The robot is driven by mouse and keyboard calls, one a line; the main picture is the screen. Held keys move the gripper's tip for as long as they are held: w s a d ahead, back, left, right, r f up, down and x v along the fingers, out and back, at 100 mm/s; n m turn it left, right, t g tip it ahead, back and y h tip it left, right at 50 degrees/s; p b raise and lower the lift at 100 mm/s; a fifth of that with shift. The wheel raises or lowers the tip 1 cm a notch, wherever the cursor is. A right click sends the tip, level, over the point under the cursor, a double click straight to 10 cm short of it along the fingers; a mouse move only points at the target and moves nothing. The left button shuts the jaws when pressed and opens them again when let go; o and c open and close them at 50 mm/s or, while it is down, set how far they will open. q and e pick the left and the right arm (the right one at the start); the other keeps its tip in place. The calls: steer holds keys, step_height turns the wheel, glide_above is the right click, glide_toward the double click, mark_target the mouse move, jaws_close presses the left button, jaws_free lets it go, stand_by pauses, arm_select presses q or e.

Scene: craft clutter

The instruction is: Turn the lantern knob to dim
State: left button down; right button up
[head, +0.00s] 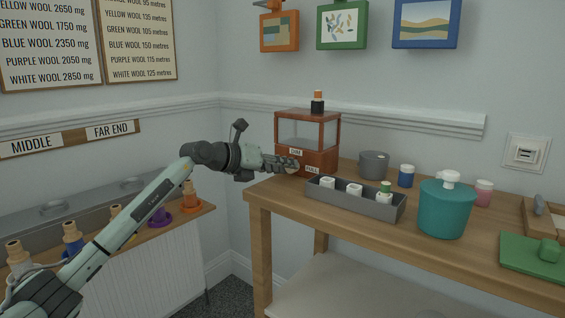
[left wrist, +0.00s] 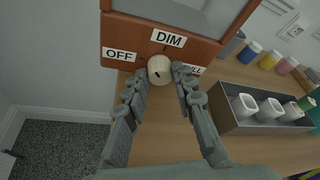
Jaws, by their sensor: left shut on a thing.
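The lantern (head: 307,158) is a reddish-brown box with glass panes, standing on the left end of the wooden table. In the left wrist view its front panel (left wrist: 124,37) carries the labels OFF at left, DIM at top and FULL at right, the last partly covered by a finger. The round cream knob (left wrist: 159,67) sits below DIM and has a short dark mark; I cannot tell surely which label it points to. My left gripper (head: 292,166) reaches the lantern front from the left. Its fingers (left wrist: 160,78) are shut on the knob, one on each side.
A grey tray (head: 345,201) with white cups stands close to the right of my gripper. A grey pot (head: 373,165), a blue jar (head: 406,176) and a teal canister (head: 445,210) stand farther right. A side shelf (head: 206,210) with spools runs along the left wall.

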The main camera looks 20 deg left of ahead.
arm_select(q)
steer(key=shift+d+r+m+y+p, duration=0.15)
steer(key=shift+m+y+p, duration=0.3)
steer(key=shift+m+y, duration=0.45)
steer(key=shift+m, duration=0.4)
arm_select(e)
steer(key=s+d+f+g+h, duration=0.2)
steer(key=s+d+f+g, duration=0.1)
steer(key=d+f, duration=0.15)
arm_select(q)
steer(key=shift+s+d+m+t+y+b, duration=0.15)
steer(key=shift+m+t+y+b, duration=0.25)
steer(key=shift+m+y+b, duration=0.7)
steer(key=shift+m+b, duration=0.35)
steer(key=shift+m, duration=0.15)
steer(key=shift+d, duration=0.1)
arm_select(e)
steer(key=w+a+r+t+y, duration=0.4)
steer(key=a+r+t, duration=0.2)
steer(key=a+r, duration=0.3)
steer(key=shift+r+t, duration=0.4)
steer(key=shift+r, duration=1.15)
steer(key=shift+d, duration=0.1)
arm_select(q)
steer(key=c, duration=1.5)
jaws_free()
steer(key=shift+c, duration=0.2)
steer(key=shift+o, duration=0.2)
steer(key=shift+s, duration=0.1)
